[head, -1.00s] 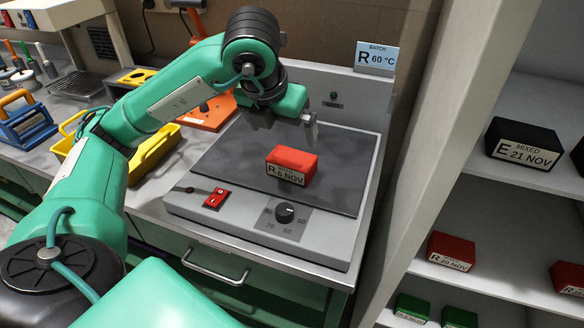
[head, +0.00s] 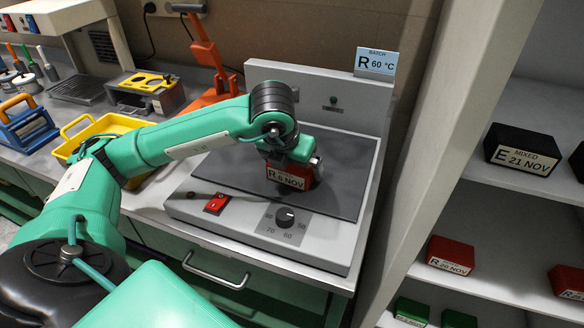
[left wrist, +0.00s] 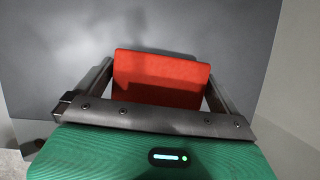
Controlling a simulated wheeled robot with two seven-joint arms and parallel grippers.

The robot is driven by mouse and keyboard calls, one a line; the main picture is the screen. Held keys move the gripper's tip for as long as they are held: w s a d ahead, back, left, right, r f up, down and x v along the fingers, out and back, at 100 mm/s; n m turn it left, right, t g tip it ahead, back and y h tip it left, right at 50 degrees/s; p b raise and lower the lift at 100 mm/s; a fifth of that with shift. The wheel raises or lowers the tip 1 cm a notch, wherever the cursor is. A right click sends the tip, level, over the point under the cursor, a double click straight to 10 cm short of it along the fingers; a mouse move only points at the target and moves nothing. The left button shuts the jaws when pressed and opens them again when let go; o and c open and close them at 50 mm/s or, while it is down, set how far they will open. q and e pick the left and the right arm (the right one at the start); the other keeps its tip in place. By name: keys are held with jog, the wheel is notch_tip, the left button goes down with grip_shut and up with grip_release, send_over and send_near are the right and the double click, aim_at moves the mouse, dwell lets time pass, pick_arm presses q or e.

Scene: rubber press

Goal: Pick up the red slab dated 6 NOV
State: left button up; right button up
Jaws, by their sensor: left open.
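The red slab (head: 286,179) with the label R 6 NOV lies on the dark plate (head: 236,188) of the heating press. In the head view, my left gripper (head: 296,172) is right over it and hides its top. In the left wrist view, the red slab (left wrist: 160,80) sits between the two fingers of my left gripper (left wrist: 160,90). The fingers are open, one on each side of the slab, with a small gap showing. My right gripper is not in view.
A red switch (head: 216,203) and a dial (head: 285,216) are on the press front. A sign R 60 °C (head: 375,62) stands on its back panel. A shelf at right holds a black slab (head: 522,150) and red slabs (head: 450,254). A yellow tray (head: 75,150) stands left.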

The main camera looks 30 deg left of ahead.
pick_arm(q)
jog(key=c, duration=0.9)
jog(key=shift+r, duration=0.2)
